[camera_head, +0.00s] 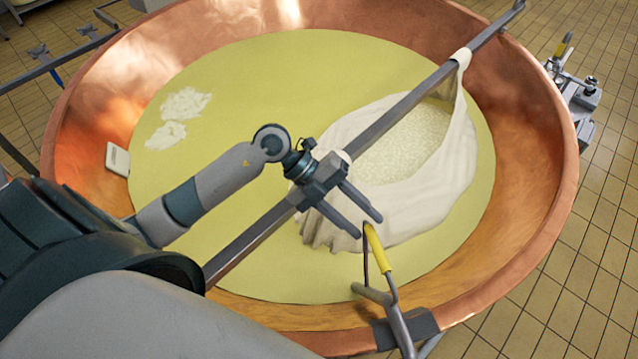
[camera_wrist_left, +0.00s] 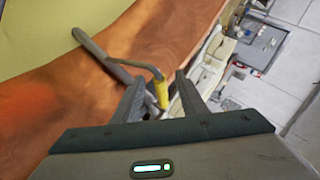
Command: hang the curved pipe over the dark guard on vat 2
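The curved pipe (camera_head: 397,318) is grey metal with a yellow grip (camera_head: 377,250). It stands at the near right rim of the copper vat, by the dark guard (camera_head: 415,327), and its bent end reaches inward over the vat. It appears to rest over the guard, but the contact is not clear. My left gripper (camera_head: 369,226) is open at the top of the yellow grip. In the left wrist view the pipe (camera_wrist_left: 118,62) shows beyond the fingers, its yellow grip (camera_wrist_left: 161,93) between them with gaps at both sides. My right gripper is not in view.
A metal bar (camera_head: 410,100) crosses the vat (camera_head: 540,130) under my left gripper and carries a white cloth (camera_head: 450,190) full of curd. Pale yellow liquid (camera_head: 270,80) fills the vat. Grey equipment (camera_head: 578,98) with a yellow-gripped part stands beyond the right rim. Tiled floor surrounds it.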

